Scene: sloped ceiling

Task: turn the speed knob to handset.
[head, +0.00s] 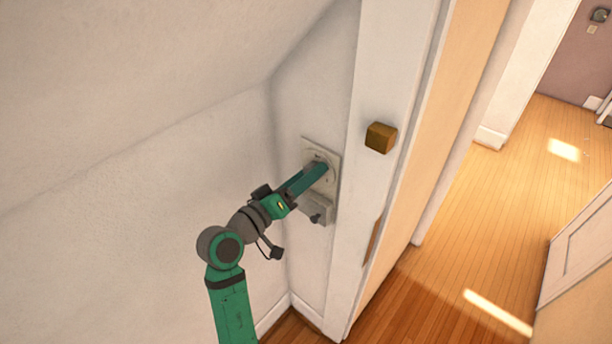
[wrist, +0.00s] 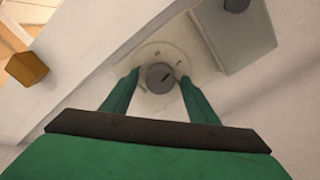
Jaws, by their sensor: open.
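A round grey knob (wrist: 160,77) with a dark pointer line sits on a pale plate (head: 333,151) on the wall. In the wrist view its pointer slants up to the right. Small marks around it are too blurred to read. My gripper (wrist: 158,74) is open, with one green finger on each side of the knob. The fingertips are close to the knob; I cannot tell if they touch it. In the head view my gripper (head: 319,168) reaches the plate and hides the knob.
A pale box (head: 317,209) with a small dark knob is mounted just below the plate; it also shows in the wrist view (wrist: 238,38). A brass-coloured block (head: 381,137) sticks out from the white door frame (head: 375,95) on the right. The sloped ceiling (head: 150,60) hangs at upper left.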

